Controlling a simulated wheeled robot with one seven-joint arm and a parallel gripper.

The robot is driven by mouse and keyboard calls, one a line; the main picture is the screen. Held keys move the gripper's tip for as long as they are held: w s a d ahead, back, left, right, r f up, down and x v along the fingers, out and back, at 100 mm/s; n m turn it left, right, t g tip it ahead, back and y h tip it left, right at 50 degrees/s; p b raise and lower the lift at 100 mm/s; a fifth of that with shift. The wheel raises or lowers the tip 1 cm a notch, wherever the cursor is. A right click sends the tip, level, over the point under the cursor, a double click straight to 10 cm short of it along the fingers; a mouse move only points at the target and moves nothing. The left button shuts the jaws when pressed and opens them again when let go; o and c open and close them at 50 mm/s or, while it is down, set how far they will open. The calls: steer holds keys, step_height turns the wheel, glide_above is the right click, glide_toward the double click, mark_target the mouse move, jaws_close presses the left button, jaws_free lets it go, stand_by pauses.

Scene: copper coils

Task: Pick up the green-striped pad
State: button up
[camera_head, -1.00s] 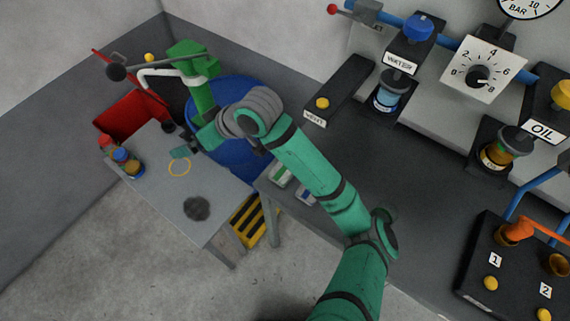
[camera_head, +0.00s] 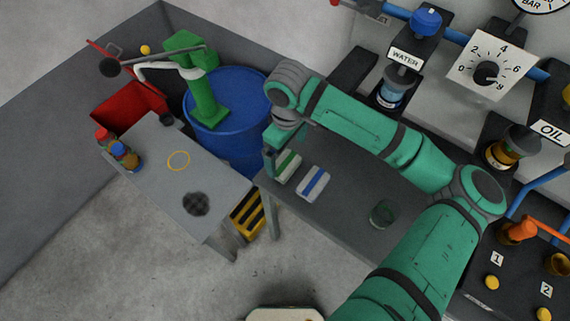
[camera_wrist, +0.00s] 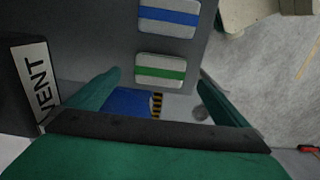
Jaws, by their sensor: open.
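The green-striped pad (camera_head: 287,166) is white with a green band and lies flat near the left edge of the dark bench. In the wrist view the green-striped pad (camera_wrist: 160,69) lies ahead of the gap between my fingers, apart from them. My gripper (camera_wrist: 158,82) is open and empty, with one finger on each side of that gap. In the head view my gripper (camera_head: 270,160) is beside the pad and partly hidden by my wrist. A blue-striped pad (camera_head: 313,182) lies to the right of the green-striped one, and also shows in the wrist view (camera_wrist: 168,17).
The dark bench (camera_head: 340,215) holds a glass (camera_head: 383,214) on its right part. A black VENT box (camera_wrist: 38,80) stands left in the wrist view. A blue barrel (camera_head: 232,135) and a grey table (camera_head: 165,185) with bottles (camera_head: 126,157) stand left of the bench.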

mark_target(285, 164)
steer(key=shift+w+a+f, duration=0.1)
steer(key=shift+f, duration=1.6)
steer(key=shift+a+f, duration=0.1)
steer(key=shift+f, duration=1.55)
steer(key=shift+c, duration=0.3)
steer(key=c, duration=1.1)
